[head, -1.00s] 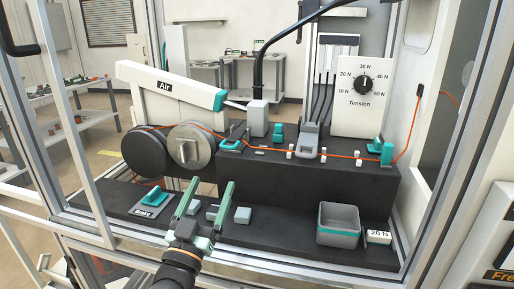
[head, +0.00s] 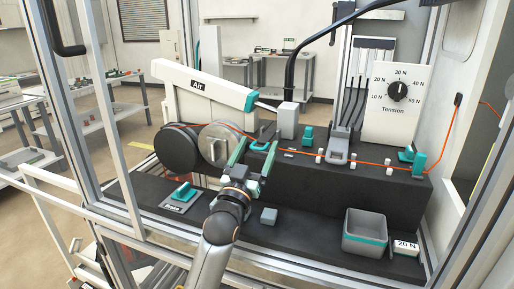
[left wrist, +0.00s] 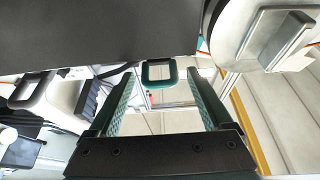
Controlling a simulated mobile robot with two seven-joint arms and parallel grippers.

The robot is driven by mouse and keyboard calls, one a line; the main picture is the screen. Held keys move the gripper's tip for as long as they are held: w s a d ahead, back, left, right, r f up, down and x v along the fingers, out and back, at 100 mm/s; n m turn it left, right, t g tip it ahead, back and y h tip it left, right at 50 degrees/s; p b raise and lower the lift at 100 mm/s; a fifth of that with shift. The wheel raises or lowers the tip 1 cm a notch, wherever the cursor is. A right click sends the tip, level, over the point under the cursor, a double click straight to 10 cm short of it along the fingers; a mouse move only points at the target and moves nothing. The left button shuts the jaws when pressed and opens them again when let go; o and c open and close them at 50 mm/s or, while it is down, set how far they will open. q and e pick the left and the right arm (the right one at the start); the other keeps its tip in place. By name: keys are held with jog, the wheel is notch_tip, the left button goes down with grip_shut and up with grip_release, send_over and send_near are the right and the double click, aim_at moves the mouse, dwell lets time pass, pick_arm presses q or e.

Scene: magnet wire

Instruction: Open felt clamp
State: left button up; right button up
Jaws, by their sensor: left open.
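A small teal clamp part (head: 262,145) sits at the left front edge of the black block, where the orange wire passes from the round metal disc; I take it as the felt clamp. My left gripper (head: 254,150) is open, with its two green fingers pointing up at this part. In the left wrist view, a teal loop handle (left wrist: 159,73) shows ahead, between the lines of the open fingers (left wrist: 160,100). No contact with it is visible. The fingers partly cover the clamp in the head view, so its state is unclear. My right gripper is not in view.
The black block (head: 360,190) carries the orange wire (head: 375,164), a grey clamp-like device (head: 338,150) and the tension dial (head: 398,91). The metal disc (head: 219,143) is close left of the gripper. A brake lever (head: 182,190), small block (head: 268,215) and grey bin (head: 364,233) sit below.

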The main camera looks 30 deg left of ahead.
pick_arm(q)
grip_shut()
dwell(0.8)
